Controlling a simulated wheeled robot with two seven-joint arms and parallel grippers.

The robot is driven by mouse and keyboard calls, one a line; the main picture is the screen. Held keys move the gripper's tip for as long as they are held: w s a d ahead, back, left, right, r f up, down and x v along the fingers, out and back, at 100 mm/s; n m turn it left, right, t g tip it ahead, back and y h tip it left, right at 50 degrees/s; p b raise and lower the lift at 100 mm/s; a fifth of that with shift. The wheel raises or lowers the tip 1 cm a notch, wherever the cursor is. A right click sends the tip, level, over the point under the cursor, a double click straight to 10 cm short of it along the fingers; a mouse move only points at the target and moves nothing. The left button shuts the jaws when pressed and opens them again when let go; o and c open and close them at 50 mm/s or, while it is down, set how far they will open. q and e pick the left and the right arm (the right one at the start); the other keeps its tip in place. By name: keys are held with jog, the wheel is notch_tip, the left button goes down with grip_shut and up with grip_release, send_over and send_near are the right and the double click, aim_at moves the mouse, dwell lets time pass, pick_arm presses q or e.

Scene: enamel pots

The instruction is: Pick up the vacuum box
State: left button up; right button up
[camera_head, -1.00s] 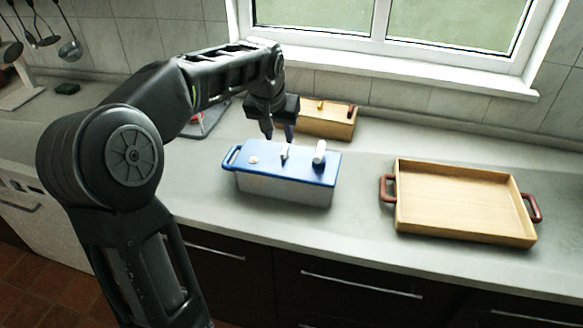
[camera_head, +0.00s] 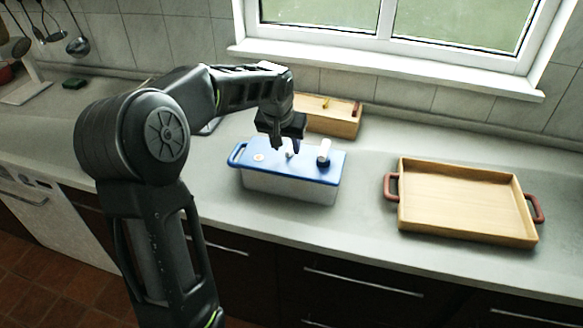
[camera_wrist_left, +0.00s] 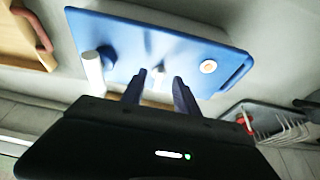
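The vacuum box (camera_head: 290,184) stands on the counter, a pale container under a blue lid (camera_head: 310,168) with a loop handle at its left end. The lid carries a small white knob in the middle and a taller white cylinder (camera_head: 324,151) to the right. My left gripper (camera_head: 285,151) points down over the middle of the lid, near the small knob. In the left wrist view the two fingers (camera_wrist_left: 158,84) are apart with the lid (camera_wrist_left: 165,42) beyond them; whether they touch anything I cannot tell. My right gripper is not in view.
A wooden tray (camera_head: 402,226) with red-brown handles lies to the right. A wooden box (camera_head: 335,121) stands close behind the vacuum box. A dish rack (camera_wrist_left: 270,120) shows in the left wrist view. The counter's front strip is clear.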

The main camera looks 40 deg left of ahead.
pick_arm(q)
jog(key=shift+x, duration=1.1)
jog(key=shift+c, duration=0.5)
grip_shut()
jog(key=shift+r, duration=0.1)
dwell(0.3)
